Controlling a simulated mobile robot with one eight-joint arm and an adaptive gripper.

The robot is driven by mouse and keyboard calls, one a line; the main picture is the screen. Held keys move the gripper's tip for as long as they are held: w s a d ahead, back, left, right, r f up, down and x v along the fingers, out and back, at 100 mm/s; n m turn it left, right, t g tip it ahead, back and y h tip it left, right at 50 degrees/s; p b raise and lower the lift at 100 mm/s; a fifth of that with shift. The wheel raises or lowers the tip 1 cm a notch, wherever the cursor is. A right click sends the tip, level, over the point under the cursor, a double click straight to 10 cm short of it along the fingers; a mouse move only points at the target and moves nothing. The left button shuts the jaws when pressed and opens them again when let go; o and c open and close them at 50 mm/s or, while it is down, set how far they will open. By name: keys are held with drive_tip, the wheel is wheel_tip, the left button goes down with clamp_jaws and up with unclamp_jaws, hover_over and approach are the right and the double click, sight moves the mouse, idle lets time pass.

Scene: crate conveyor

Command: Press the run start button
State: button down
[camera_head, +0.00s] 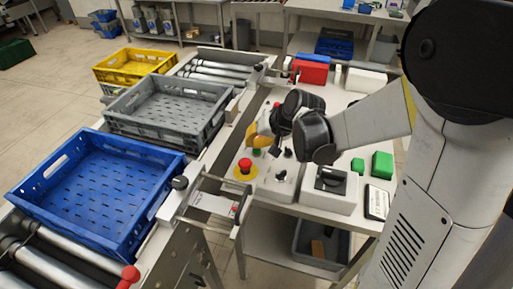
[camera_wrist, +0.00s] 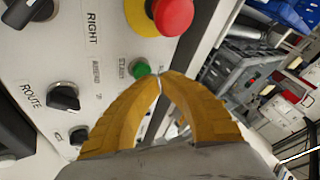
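The green start button (camera_wrist: 141,68), beside a label reading START, sits on a light control panel (camera_wrist: 60,45). In the head view a bit of the green button (camera_head: 256,152) shows just below my gripper (camera_head: 255,140). In the wrist view the orange fingers of my gripper (camera_wrist: 161,74) meet at their tips, with nothing seen between them. The tips appear right beside the green button and partly overlap its edge. I cannot tell whether they touch it.
A red mushroom button (camera_wrist: 173,15) on a yellow base is close to the green button. A black ROUTE knob (camera_wrist: 63,97) is on the same panel. Blue (camera_head: 58,208), grey (camera_head: 118,124) and yellow (camera_head: 108,75) crates stand on the conveyor to the left.

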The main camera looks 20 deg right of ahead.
sight(253, 148)
drive_tip(key=shift+r, duration=0.4)
wheel_tip(253, 148, up, 5)
drive_tip(key=p, duration=0.4)
idle(0.8)
drive_tip(key=s+r+n+h+b, duration=0.1)
drive_tip(key=s+r+h, duration=0.1)
drive_tip(key=s, duration=0.8)
drive_tip(key=s+r+n+h+b, duration=0.1)
drive_tip(key=s+r, duration=0.2)
drive_tip(key=s, duration=0.7)
drive_tip(key=shift+s+d+r+n+t+h, duration=0.2)
drive_tip(key=shift+s+d+n+t+h, duration=0.2)
